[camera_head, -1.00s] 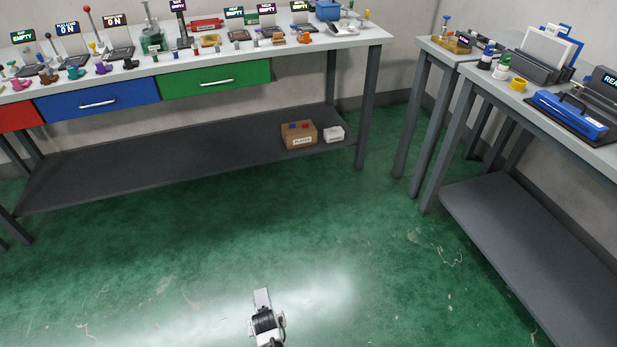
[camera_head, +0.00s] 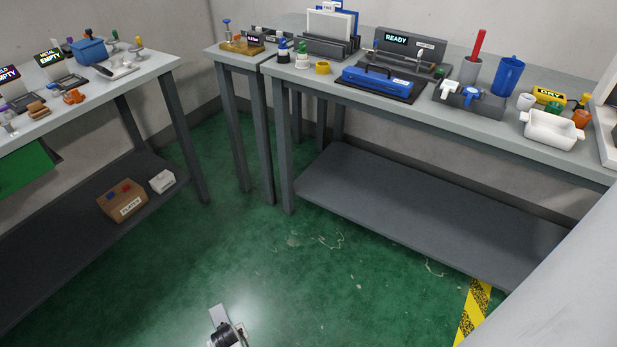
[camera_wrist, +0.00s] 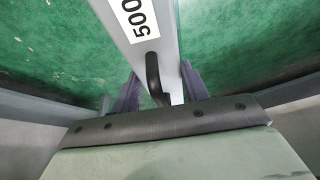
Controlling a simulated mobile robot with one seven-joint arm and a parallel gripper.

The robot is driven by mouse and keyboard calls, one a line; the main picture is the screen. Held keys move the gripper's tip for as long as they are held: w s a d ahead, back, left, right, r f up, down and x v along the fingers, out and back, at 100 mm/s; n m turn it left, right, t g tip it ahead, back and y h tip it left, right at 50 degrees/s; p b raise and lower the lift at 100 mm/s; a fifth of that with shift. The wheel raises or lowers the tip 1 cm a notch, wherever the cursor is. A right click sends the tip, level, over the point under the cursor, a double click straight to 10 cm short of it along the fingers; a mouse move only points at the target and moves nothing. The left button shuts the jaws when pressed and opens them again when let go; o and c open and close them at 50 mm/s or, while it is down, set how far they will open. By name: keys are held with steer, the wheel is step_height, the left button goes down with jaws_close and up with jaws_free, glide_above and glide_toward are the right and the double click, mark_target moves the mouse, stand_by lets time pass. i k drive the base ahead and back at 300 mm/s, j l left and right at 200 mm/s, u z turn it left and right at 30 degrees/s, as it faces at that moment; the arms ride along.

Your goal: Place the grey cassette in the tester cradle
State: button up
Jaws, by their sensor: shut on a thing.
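My gripper (camera_head: 222,326) is low in the head view, above the green floor and away from the tables. It is shut on the grey cassette (camera_head: 217,313). In the wrist view the cassette (camera_wrist: 135,45) is a long light grey piece with a white label reading "500", partly cut off. Its black handle (camera_wrist: 153,78) is between the two dark fingers of my gripper (camera_wrist: 158,95). On the right table, a dark unit with a READY screen (camera_head: 395,39) stands behind a blue device on a black base; I cannot tell which part is the tester cradle.
The right table (camera_head: 440,108) also bears a blue jug (camera_head: 508,76), a white tub (camera_head: 551,129) and a rack of panels (camera_head: 330,25). A small table (camera_head: 231,52) adjoins it. The left bench has a lower shelf with a brown box (camera_head: 122,200). The floor between is clear.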

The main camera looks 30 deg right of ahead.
mark_target(398, 63)
steer(key=i+j+z, duration=0.3)
steer(key=z, duration=0.2)
steer(key=i+j+z, duration=0.2)
steer(key=j+z, duration=0.3)
steer(key=i+j+z, duration=0.2)
steer(key=j+z, duration=0.15)
steer(key=z, duration=0.15)
